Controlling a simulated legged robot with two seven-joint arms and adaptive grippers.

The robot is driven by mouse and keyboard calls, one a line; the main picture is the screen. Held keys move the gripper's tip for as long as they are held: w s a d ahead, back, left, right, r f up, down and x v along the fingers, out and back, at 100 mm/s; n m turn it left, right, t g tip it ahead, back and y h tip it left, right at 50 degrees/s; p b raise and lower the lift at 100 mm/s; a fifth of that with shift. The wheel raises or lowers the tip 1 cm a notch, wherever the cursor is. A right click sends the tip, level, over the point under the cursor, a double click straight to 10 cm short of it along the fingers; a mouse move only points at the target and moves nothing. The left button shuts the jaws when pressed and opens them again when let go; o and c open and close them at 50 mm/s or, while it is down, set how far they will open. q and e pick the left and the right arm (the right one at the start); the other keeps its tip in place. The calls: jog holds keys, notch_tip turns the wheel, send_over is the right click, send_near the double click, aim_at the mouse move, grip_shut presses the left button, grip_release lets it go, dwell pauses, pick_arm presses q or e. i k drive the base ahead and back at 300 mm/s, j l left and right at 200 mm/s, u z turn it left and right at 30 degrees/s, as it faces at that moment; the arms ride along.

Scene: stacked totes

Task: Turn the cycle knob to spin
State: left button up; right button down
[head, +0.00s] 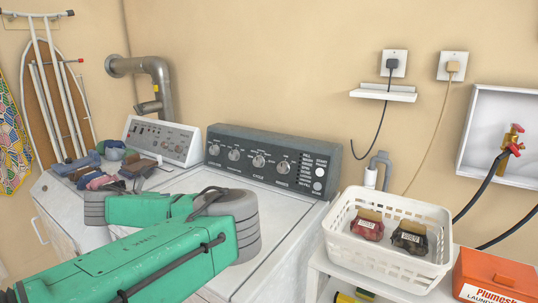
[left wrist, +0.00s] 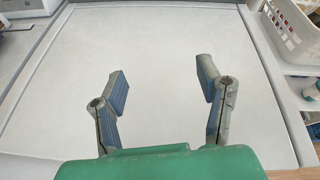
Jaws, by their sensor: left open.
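The cycle knob (head: 258,161) is a round silver knob on the dark grey control panel (head: 300,150) at the back of a white washer, above the printed word CYCLE. The setting its pointer shows is too small to read. My left gripper (left wrist: 162,73) is open and empty in the left wrist view, its two blue-padded fingers spread above the white lid (left wrist: 160,45). In the head view my green left arm reaches in from the lower left, in front of and below the panel; its fingers cannot be made out there. My right gripper is in neither view.
Other similar knobs (head: 234,155) flank the cycle knob, with round white buttons (head: 320,172) at the right. A second machine (head: 165,137) with clothes (head: 100,172) stands left. A white basket (head: 385,255) and orange box (head: 495,275) stand right. The lid's middle is clear.

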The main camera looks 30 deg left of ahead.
aim_at(259, 160)
jog(key=i, duration=1.05)
